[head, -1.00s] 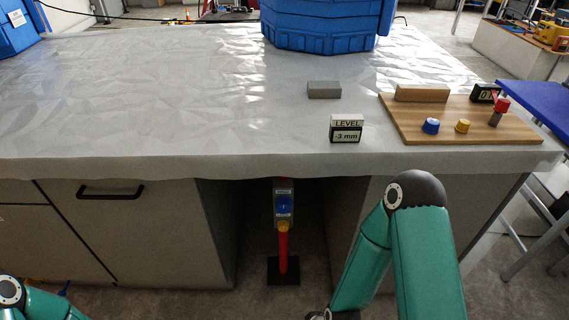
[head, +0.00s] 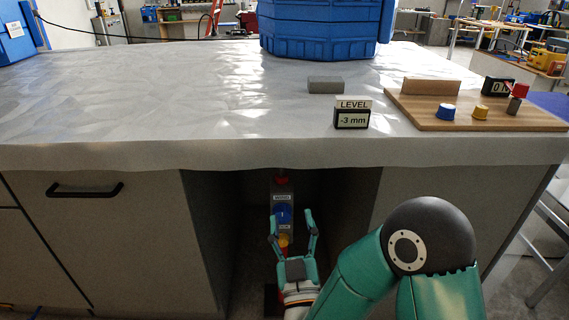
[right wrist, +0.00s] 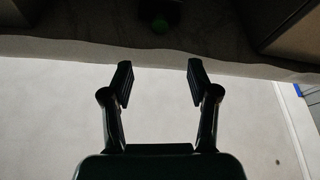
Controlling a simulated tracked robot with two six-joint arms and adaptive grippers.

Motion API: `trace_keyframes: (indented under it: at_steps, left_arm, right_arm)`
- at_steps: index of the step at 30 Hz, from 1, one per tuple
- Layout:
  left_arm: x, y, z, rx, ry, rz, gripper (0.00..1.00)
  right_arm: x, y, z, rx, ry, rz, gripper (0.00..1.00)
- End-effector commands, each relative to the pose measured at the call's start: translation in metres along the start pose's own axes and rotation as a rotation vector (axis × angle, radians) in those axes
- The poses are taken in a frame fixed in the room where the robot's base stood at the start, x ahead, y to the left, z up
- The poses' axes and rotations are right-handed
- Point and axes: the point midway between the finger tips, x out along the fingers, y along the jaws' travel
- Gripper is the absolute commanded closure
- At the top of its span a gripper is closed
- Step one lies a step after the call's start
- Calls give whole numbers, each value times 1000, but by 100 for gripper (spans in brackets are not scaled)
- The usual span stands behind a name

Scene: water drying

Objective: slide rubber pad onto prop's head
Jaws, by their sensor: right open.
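The prop (head: 281,182) stands upright in the dark recess under the table, with a red top and a grey body carrying a blue knob (head: 281,213) and a yellow knob (head: 284,240). My right gripper hides its lower part. A grey block (head: 325,85), which looks like the rubber pad, lies on the table top. My right gripper (head: 291,219) is open and empty in front of the prop, below the table edge. Its spread fingers show in the right wrist view (right wrist: 160,80) with nothing between them. My left gripper is out of view.
The level display (head: 351,115) reads -3 mm near the table's front edge. A wooden board (head: 450,119) with knobs and a wooden block lies at right. A blue tank (head: 320,40) stands at the back. Cabinets (head: 100,235) flank the recess; the left table top is clear.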

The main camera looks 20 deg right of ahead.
Motion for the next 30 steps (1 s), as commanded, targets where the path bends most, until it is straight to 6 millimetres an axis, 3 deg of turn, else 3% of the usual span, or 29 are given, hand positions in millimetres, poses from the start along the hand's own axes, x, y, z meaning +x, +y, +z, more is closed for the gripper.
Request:
trace_keyframes:
  at_steps: [9,21,30]
  left_arm:
    - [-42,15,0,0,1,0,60]
    - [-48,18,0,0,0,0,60]
    - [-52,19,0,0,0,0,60]
  right_arm:
    - [29,2,-6,-1,-4,0,40]
    - [115,1,-2,2,2,2,40]
    - [158,0,0,2,-1,-1,40]
